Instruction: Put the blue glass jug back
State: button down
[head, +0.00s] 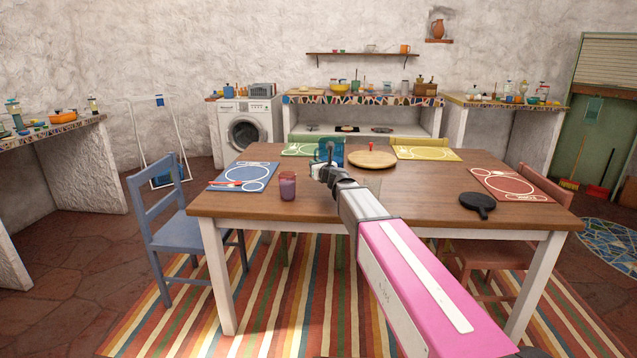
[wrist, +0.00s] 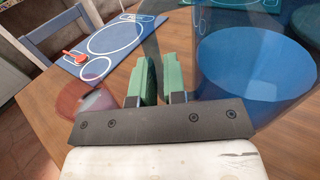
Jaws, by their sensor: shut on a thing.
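The blue glass jug (head: 331,148) is over the far middle of the wooden table, partly covered by my gripper (head: 328,172). In the wrist view the see-through blue jug (wrist: 255,75) fills the right side. Its handle side is at the green finger pads of my gripper (wrist: 160,82), which is shut on it. The glass is too clear to show exactly how the pads sit on the handle. The jug looks about upright; I cannot tell whether its base touches the table.
The table (head: 420,190) carries a purple glass (head: 288,186), a round wooden board (head: 371,159), a black pan (head: 478,204) and blue (head: 243,177), green (head: 300,149), yellow (head: 427,153) and red (head: 510,186) mats. A mosaic-edged counter (head: 362,99) stands behind, crowded with items.

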jog(key=shift+f, duration=3.05)
jog(key=shift+f, duration=0.15)
jog(key=c, duration=1.2)
grip_release()
jog(key=v, duration=1.2)
